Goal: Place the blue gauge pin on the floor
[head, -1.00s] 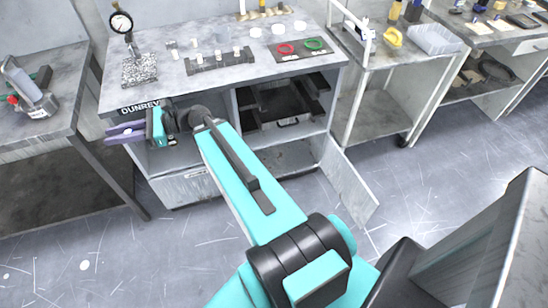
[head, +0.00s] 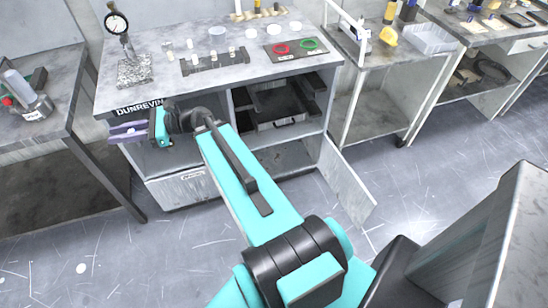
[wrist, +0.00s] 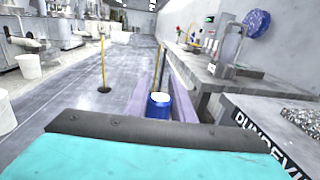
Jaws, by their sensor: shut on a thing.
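The blue gauge pin (wrist: 158,106) is a short blue cylinder with a pale top, seen in the wrist view between the purple fingers of my gripper (wrist: 160,98). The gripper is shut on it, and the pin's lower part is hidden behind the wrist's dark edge. In the head view my gripper (head: 128,132) is at the left front corner of the bench, out in front of its open lower part. The grey scratched floor (head: 190,245) lies below and in front.
The DUNREVIN bench (head: 160,93) has an open door (head: 347,185) swung out on its right. A dark table (head: 68,115) stands close on the left and a cart (head: 372,100) on the right. Free floor lies in front of the bench.

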